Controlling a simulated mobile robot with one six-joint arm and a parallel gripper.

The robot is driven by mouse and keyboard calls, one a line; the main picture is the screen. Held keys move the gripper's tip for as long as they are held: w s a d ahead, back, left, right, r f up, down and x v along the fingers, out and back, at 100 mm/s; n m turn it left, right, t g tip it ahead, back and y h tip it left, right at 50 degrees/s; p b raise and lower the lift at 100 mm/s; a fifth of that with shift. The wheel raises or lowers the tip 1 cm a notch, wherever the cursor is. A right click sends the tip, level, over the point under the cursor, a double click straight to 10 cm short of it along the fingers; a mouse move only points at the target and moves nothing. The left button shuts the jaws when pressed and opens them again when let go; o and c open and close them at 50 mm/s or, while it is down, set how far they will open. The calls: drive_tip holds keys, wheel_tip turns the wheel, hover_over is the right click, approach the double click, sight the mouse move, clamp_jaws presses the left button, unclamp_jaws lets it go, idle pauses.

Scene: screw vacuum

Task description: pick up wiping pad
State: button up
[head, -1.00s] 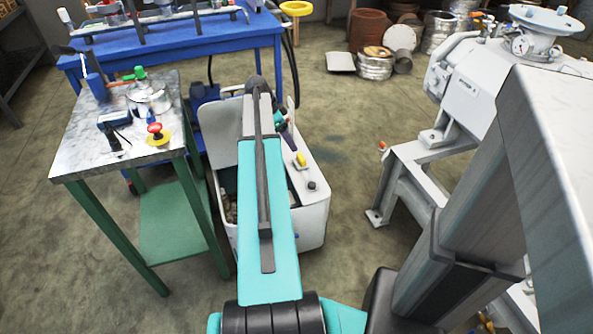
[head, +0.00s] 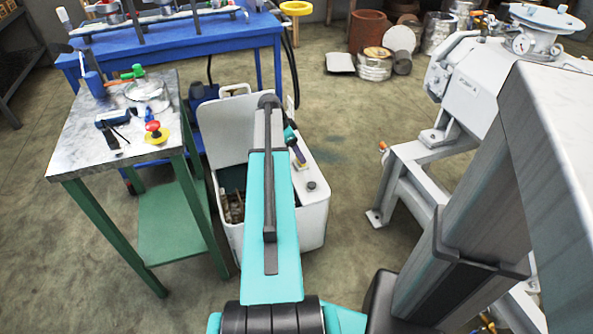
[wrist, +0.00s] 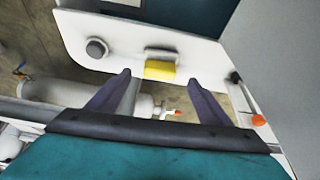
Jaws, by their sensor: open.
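The wiping pad (wrist: 159,70), a small yellow block with a grey part, lies on the white top of the cart (wrist: 210,52). My gripper (wrist: 158,80) is open and empty. In the wrist view its two dark fingers stand left and right of the pad's line, with the pad just beyond the tips and centred between them. I see no contact. In the head view my gripper (head: 297,150) is over the cart's right-hand top (head: 318,200), and my arm and gripper hide most of the pad there.
A dark round knob (wrist: 96,48) sits on the cart top beside the pad. The cart's open bin (head: 232,205) is left of my arm. A metal-topped table (head: 100,155) with tools stands further left. A grey machine (head: 470,110) stands to the right, with open floor between.

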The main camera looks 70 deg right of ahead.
drive_tip(key=shift+b+x, duration=0.55)
drive_tip(key=shift+x, duration=2.1)
drive_tip(key=shift+s+r, duration=0.1)
drive_tip(key=shift+c, duration=0.5)
drive_tip(key=c, duration=1)
